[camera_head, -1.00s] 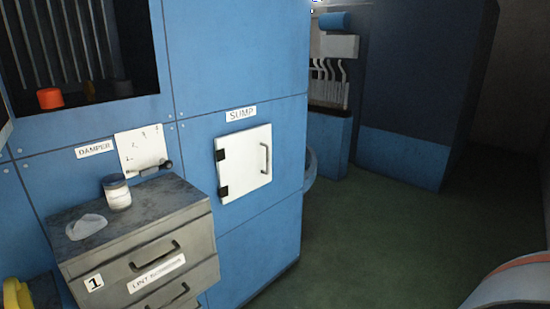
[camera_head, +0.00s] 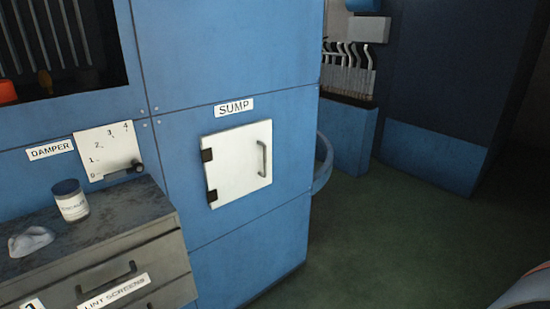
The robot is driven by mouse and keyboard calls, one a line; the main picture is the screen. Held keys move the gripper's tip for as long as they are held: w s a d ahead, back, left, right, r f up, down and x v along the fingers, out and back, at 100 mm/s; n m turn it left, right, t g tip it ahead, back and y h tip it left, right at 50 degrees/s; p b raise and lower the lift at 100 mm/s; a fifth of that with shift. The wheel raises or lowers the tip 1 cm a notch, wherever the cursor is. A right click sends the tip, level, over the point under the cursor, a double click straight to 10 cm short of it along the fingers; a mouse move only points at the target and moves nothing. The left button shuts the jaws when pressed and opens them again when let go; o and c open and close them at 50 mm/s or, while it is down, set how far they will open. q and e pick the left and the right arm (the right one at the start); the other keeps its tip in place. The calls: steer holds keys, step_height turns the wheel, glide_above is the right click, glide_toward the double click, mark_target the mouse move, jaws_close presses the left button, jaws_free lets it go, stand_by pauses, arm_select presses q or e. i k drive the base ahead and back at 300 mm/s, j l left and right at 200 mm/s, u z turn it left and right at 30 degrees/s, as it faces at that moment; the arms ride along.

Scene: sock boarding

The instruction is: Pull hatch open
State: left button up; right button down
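A white square hatch (camera_head: 238,165) sits shut in the blue machine panel, below a label reading SUMP (camera_head: 234,107). Two dark hinges are on its left edge. A grey bar handle (camera_head: 262,158) stands upright near its right edge. Neither of my grippers shows in the head view. A curved grey and orange part at the lower right corner is cut off by the frame, and I cannot tell what it is.
A grey drawer cabinet (camera_head: 110,270) labelled LINT SCREENS stands at lower left, with a jar (camera_head: 71,200) and a pale lump (camera_head: 31,241) on top. A damper plate (camera_head: 109,150) is above it. Green floor (camera_head: 400,240) right of the machine is clear.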

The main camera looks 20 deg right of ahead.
mark_target(236, 160)
steer(key=i+l, duration=0.15)
steer(key=l, duration=0.25)
steer(key=i+l, duration=0.1)
steer(key=l, duration=0.3)
steer(key=i+l, duration=0.15)
steer(key=l, duration=0.2)
steer(key=i+l, duration=0.1)
steer(key=l, duration=0.3)
steer(key=i+l, duration=0.15)
steer(key=l, duration=0.25)
